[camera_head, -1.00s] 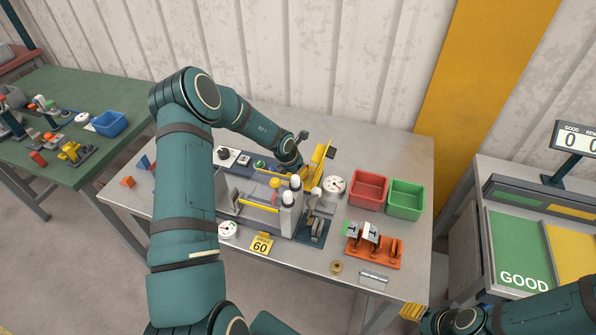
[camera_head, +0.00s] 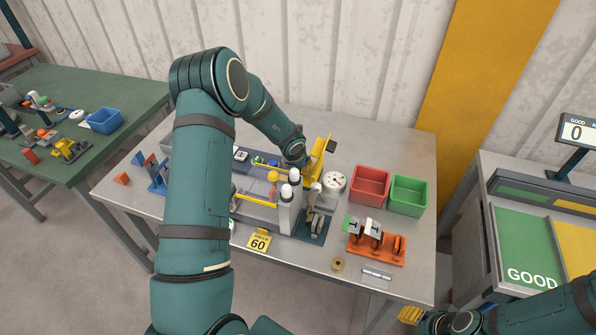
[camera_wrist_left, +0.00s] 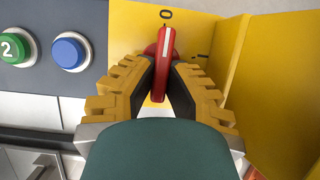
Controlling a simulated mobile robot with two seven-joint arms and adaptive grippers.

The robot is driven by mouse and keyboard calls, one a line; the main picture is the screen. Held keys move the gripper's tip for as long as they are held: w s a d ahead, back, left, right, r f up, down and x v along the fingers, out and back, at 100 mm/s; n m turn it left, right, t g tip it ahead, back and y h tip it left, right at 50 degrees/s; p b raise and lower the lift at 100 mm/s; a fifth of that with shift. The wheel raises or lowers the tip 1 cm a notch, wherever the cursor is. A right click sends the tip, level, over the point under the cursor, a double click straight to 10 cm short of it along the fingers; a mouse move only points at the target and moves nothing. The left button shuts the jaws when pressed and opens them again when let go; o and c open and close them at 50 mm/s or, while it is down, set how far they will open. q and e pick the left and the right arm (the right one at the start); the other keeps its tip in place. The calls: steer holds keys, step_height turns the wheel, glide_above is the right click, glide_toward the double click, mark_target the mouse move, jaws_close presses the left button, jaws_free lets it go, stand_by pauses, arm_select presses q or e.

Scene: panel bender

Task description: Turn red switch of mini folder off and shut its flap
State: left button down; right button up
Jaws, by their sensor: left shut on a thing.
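The red switch (camera_wrist_left: 164,72) shows in the left wrist view on a yellow panel (camera_wrist_left: 198,25). Its handle stands nearly upright, its white line toward the "0" mark. My left gripper (camera_wrist_left: 160,80) is shut on this handle, one yellow finger on each side. A yellow flap (camera_wrist_left: 285,90) stands out from the panel on the right, open. In the head view the yellow flap (camera_head: 318,152) stands upright at the back of the mini folder (camera_head: 262,212); my left wrist hides the switch there.
A green button (camera_wrist_left: 14,48) and a blue button (camera_wrist_left: 70,52) sit left of the switch. Right of the folder are a dial (camera_head: 333,181), a red bin (camera_head: 369,187), a green bin (camera_head: 408,196) and an orange fixture (camera_head: 375,243).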

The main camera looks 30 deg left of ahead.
arm_select(q)
steer(key=shift+f, duration=0.1)
stand_by(0.3)
steer(key=c, duration=1)
jaws_free()
